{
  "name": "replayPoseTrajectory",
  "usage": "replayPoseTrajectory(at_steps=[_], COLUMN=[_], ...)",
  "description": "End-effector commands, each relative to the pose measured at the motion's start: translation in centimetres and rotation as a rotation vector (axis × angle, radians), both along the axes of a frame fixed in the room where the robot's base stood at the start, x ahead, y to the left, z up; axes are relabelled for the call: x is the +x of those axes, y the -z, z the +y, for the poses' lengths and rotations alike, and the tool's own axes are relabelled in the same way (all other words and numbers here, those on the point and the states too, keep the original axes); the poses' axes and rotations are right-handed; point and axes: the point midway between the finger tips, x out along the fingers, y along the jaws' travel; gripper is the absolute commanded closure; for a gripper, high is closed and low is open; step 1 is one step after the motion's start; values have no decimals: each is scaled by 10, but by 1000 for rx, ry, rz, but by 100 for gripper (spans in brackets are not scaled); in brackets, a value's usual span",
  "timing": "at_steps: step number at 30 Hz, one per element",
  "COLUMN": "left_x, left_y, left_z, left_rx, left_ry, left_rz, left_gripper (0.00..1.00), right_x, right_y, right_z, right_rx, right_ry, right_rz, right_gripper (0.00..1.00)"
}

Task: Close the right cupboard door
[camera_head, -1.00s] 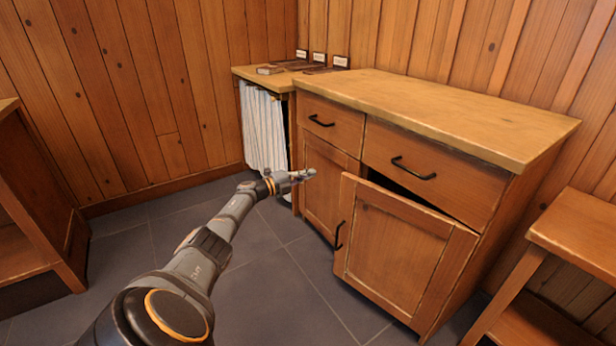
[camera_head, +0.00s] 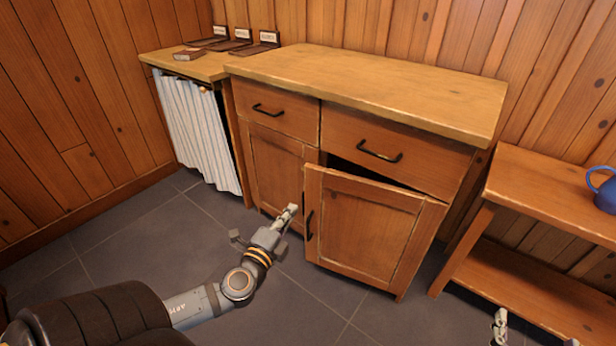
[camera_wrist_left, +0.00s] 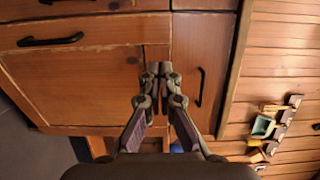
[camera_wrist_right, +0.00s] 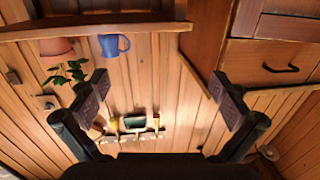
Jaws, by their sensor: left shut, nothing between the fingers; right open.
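The wooden cupboard (camera_head: 400,95) has two drawers above two doors. Its right door (camera_head: 362,232) stands ajar in the head view, swung out at its left, handle side, with a dark gap along its top. The black door handle (camera_head: 309,226) is near that edge. The left door (camera_head: 276,172) looks shut. My left gripper (camera_head: 291,213) is shut and empty, just left of the right door's handle edge in the picture; I cannot tell whether it touches. Its closed fingertips also show in the left wrist view (camera_wrist_left: 160,70). My right gripper (camera_wrist_right: 168,100) is open and empty, low at the right.
A wooden bench (camera_head: 540,185) with a lower shelf and a blue mug (camera_head: 606,192) stands right of the cupboard. A counter with a striped curtain (camera_head: 196,125) adjoins on the left. The grey floor (camera_head: 130,235) in front is mostly clear.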

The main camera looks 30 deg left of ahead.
Motion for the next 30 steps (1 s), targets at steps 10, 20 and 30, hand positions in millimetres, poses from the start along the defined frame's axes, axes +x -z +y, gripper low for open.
replayPoseTrajectory(at_steps=[10, 20, 30], left_x=[15, 57, 122], left_y=[1, 0, -1], left_z=[3, 10, 19], left_rx=[0, -3, -3], left_ry=[-3, -3, 0], left_rz=[-2, -5, -2], left_gripper=[100, 100, 100], right_x=[4, -2, -8], right_y=[-30, -103, -127], right_z=[-1, 0, 0], right_rx=[-3, -9, -11], right_ry=[2, 5, 4], right_rz=[-127, -421, -520], right_gripper=[0, 0, 0])
